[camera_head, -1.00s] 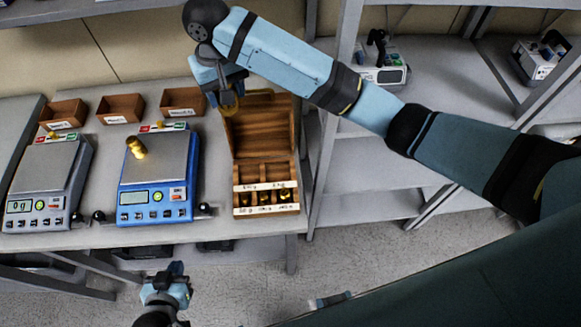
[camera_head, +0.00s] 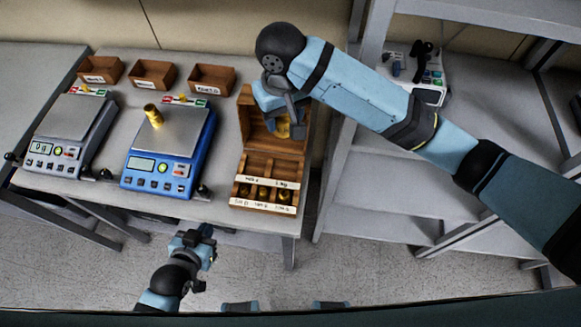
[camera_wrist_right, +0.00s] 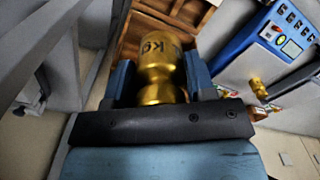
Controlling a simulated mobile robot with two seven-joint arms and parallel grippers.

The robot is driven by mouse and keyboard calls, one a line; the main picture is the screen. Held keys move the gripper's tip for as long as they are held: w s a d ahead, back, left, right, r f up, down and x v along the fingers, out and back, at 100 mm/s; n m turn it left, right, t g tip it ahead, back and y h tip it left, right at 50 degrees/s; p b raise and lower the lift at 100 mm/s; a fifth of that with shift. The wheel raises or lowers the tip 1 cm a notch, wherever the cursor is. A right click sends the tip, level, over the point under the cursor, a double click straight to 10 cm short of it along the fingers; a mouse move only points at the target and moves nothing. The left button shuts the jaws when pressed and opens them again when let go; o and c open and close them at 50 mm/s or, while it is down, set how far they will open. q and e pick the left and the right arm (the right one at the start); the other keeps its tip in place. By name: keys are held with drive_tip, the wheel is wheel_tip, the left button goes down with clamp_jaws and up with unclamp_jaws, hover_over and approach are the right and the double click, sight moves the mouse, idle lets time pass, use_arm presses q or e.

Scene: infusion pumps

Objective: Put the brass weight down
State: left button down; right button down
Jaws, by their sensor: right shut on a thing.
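My right gripper (camera_head: 285,124) is shut on a brass weight (camera_head: 283,131), holding it in front of the open lid of the wooden weight box (camera_head: 246,150). In the right wrist view the brass weight (camera_wrist_right: 160,72) sits between both fingers, with part of its "KG" marking showing. Whether it touches the box is hard to tell. Another brass weight (camera_head: 152,115) stands on the pan of the blue scale (camera_head: 160,178). Several brass weights sit in the box's labelled front slots. My left gripper (camera_head: 203,236) is low, off the table's front edge; its fingers are unclear.
A grey scale (camera_head: 68,140) reading about 0 g stands left of the blue one. Three small wooden trays (camera_head: 152,76) line the back of the table (camera_head: 225,210). A metal shelf (camera_head: 345,130) with devices stands close to the right of the box.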

wheel_tip(320, 180, down, 20)
drive_tip(key=shift+r+p, duration=0.25)
drive_tip(key=shift+p, duration=0.5)
drive_tip(key=shift+f, duration=0.1)
drive_tip(key=shift+c, duration=2.4)
unclamp_jaws()
drive_tip(key=shift+f, duration=0.1)
drive_tip(key=shift+s, duration=0.1)
wheel_tip(320, 180, up, 12)
drive_tip(key=b, duration=0.1)
